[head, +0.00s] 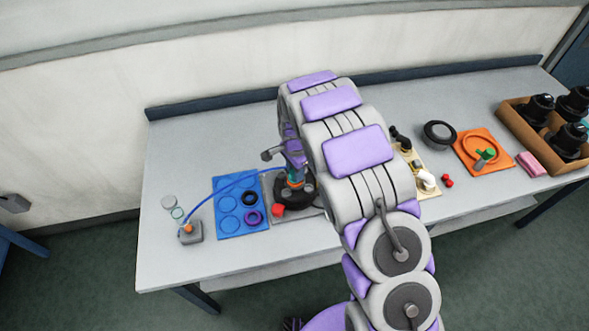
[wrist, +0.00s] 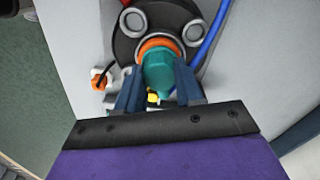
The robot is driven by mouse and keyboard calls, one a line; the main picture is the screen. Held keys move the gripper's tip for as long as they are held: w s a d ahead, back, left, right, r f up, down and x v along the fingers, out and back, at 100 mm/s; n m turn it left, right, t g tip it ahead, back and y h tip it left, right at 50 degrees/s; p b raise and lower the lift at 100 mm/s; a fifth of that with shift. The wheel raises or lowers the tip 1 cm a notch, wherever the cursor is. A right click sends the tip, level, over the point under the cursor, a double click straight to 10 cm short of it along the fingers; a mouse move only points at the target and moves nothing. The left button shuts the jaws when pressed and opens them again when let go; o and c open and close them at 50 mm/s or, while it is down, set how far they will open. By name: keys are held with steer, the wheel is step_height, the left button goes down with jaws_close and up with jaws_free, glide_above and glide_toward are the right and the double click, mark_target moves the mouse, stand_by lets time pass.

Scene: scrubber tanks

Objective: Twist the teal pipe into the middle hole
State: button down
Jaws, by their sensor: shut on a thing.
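The teal pipe (wrist: 158,74) is between the two dark blue fingers of my gripper (wrist: 158,88), which is shut on it. Its far end meets an orange ring (wrist: 158,43) at the middle of a black tank top (wrist: 165,17). Whether the pipe is seated in the middle hole or only rests at it, I cannot tell. Two grey-rimmed round fittings (wrist: 134,21) flank the middle on the tank top. In the head view the black tank (head: 292,194) stands left of my arm, with my gripper (head: 295,169) above it; my arm hides part of this area.
A blue hose (head: 213,189) runs to a small grey box (head: 190,232) at left. A blue mat (head: 241,204) holds rings. A red piece (head: 278,210) is near the tank. At right are an orange tray (head: 501,160) and a cardboard box (head: 512,114) with black tanks.

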steer(key=c, duration=0.6)
jaws_free()
steer(key=shift+c, duration=0.2)
steer(key=shift+o, duration=0.4)
steer(key=o, duration=0.6)
steer(key=shift+c, duration=0.2)
steer(key=shift+r, duration=0.1)
steer(key=shift+r+p, duration=0.75)
steer(key=shift+r, duration=2.7)
